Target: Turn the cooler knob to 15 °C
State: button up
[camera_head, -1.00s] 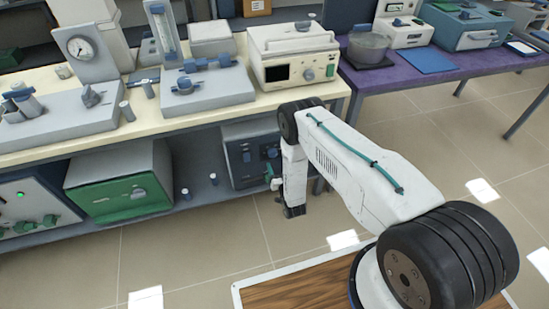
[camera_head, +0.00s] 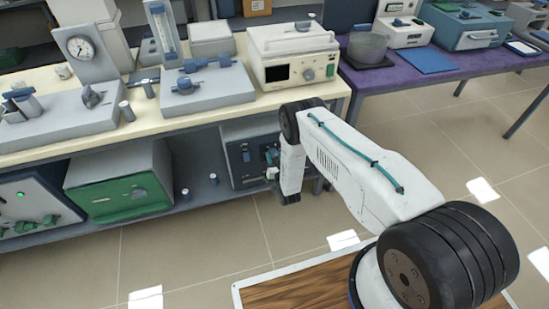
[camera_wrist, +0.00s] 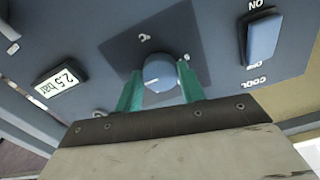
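The cooler (camera_head: 236,170) is a dark-fronted box on the shelf under the bench in the head view. In the wrist view its panel (camera_wrist: 215,75) fills the upper part. The round blue-grey knob (camera_wrist: 160,70) sits on a darker square, with a pale mark near its lower edge. My gripper (camera_wrist: 161,78) has its two green fingers on either side of the knob, very close to it; I cannot tell whether they press on it. In the head view my gripper (camera_head: 271,160) is at the cooler's front, partly hidden by my arm. Scale markings are too small to read.
A blue rocker switch (camera_wrist: 263,37) labelled ON, OFF and COOL is right of the knob. A display (camera_wrist: 62,81) reads 2.5 bar at left. A green-fronted box (camera_head: 120,195) stands left on the shelf. The bench top (camera_head: 165,125) overhangs the cooler; floor in front is clear.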

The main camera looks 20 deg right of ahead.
jog(key=shift+n, duration=0.4)
jog(key=n, duration=0.4)
jog(key=shift+n, duration=0.4)
jog(key=n, duration=0.6)
dwell(0.4)
jog(key=o, duration=1)
